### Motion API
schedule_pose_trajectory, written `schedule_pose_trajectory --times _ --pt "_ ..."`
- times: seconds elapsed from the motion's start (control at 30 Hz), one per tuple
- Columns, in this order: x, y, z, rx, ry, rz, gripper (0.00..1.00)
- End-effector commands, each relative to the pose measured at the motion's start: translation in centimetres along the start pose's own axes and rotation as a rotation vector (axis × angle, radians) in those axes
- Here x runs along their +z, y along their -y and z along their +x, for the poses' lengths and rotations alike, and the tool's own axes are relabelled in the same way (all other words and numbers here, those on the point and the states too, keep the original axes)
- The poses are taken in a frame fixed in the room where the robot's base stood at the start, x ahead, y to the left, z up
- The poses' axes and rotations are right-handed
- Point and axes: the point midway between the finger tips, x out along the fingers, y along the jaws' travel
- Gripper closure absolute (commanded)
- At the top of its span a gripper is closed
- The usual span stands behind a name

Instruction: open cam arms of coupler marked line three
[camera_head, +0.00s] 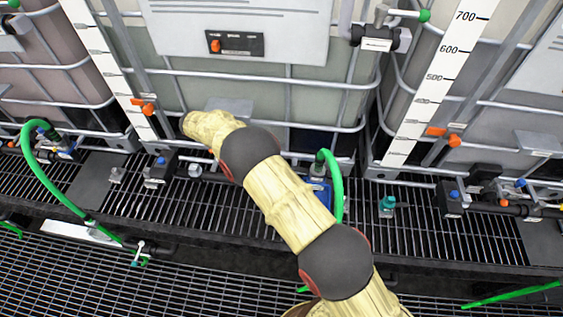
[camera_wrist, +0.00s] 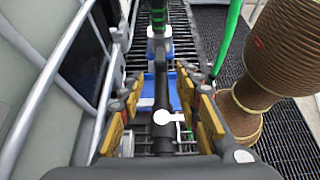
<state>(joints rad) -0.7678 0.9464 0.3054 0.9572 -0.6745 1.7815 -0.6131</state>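In the wrist view my gripper (camera_wrist: 160,88) is open, with one yellow-padded finger on each side of a dark pipe fitting (camera_wrist: 161,80). The fitting carries a white round piece with a short white lever (camera_wrist: 165,117). I cannot tell whether the fingers touch anything. No line-three marking is readable, and I cannot make out the cam arms clearly. In the head view my arm hides the gripper and most of this spot.
Caged totes (camera_head: 350,85) stand along the back. A green hose (camera_head: 334,185) rises beside my arm; another (camera_head: 40,170) loops at left. A blue part (camera_head: 322,192) shows beside the arm. Black couplers (camera_head: 450,198) and a teal-capped fitting (camera_head: 387,206) sit on the grating at right.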

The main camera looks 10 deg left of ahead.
Motion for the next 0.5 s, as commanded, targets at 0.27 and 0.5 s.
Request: schedule_pose_trajectory --times 0.27,0.5 --pt "0.0 0.0 -2.2 0.000 0.001 0.000 0.67" --pt "0.0 0.0 -2.3 0.000 0.001 0.000 0.67"
